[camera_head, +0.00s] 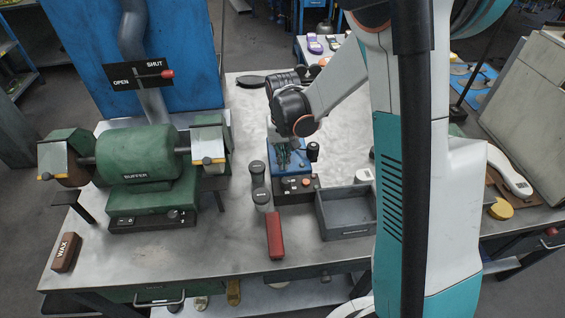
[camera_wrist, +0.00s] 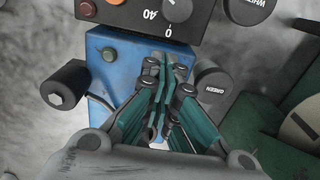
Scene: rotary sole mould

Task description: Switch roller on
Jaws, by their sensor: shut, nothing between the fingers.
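The roller appears to be the small blue machine (camera_head: 292,163) in the middle of the bench. Its dark control panel (camera_head: 296,190) faces the bench's front edge. In the wrist view the blue body (camera_wrist: 112,75) lies beneath my gripper (camera_wrist: 166,62), and the panel is at the top.
Two dark-capped containers (camera_head: 258,172) (camera_head: 262,198) stand close left of the machine. A red block (camera_head: 275,236) lies in front, and a grey tray (camera_head: 346,212) is to the right. The green buffer (camera_head: 140,160) stands on the left. The bench between buffer and red block is clear.

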